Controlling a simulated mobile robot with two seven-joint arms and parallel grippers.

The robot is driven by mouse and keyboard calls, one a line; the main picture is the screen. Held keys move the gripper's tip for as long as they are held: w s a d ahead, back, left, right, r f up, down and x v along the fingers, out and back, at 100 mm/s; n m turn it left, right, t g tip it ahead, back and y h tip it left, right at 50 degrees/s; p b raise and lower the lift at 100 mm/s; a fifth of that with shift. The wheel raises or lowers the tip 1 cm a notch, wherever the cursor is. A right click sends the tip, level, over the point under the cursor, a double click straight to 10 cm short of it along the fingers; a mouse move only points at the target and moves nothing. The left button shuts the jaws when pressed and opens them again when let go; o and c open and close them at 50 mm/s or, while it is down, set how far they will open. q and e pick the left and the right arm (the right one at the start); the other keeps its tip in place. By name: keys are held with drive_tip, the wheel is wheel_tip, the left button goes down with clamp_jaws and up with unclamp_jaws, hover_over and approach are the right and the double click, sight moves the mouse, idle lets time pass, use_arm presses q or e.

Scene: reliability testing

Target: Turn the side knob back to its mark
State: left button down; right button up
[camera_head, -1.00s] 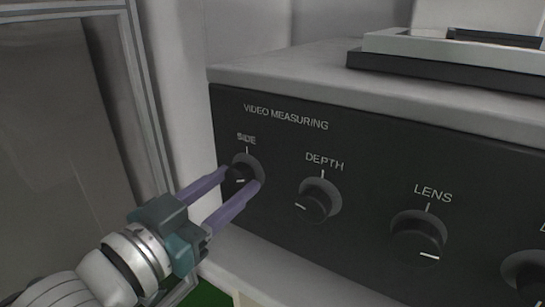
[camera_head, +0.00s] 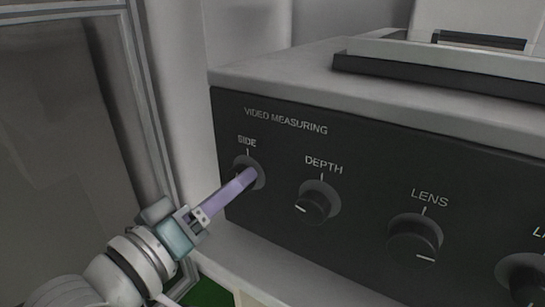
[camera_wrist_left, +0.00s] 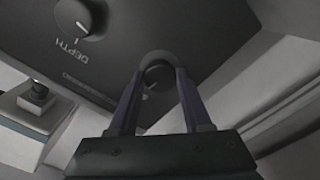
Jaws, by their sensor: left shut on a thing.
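The side knob (camera_head: 240,165) is a dark round knob on the black panel, under the white "SIDE" label and its short tick. My left gripper (camera_head: 250,175) reaches it from the lower left and is shut on it. In the head view the fingers overlap and cover much of the knob, so its white pointer line is hidden there. In the left wrist view the side knob (camera_wrist_left: 158,74) sits between the two purple fingertips of my left gripper (camera_wrist_left: 157,78), with a short pale line near its lower edge. My right gripper is not in view.
The depth knob (camera_head: 313,207) and the lens knob (camera_head: 414,241) stand out from the same panel to the right. A further knob (camera_head: 525,275) is cut off at the edge. A pale tray-like unit (camera_head: 440,62) sits on the housing's top.

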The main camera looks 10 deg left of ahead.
use_arm(q)
drive_tip(key=shift+n, duration=1)
drive_tip(key=shift+c, duration=1.7)
unclamp_jaws()
drive_tip(key=shift+s, duration=0.1)
drive_tip(key=p+v, duration=0.1)
drive_tip(key=v, duration=0.8)
drive_tip(key=shift+s+a, duration=0.15)
drive_tip(key=shift+s, duration=0.2)
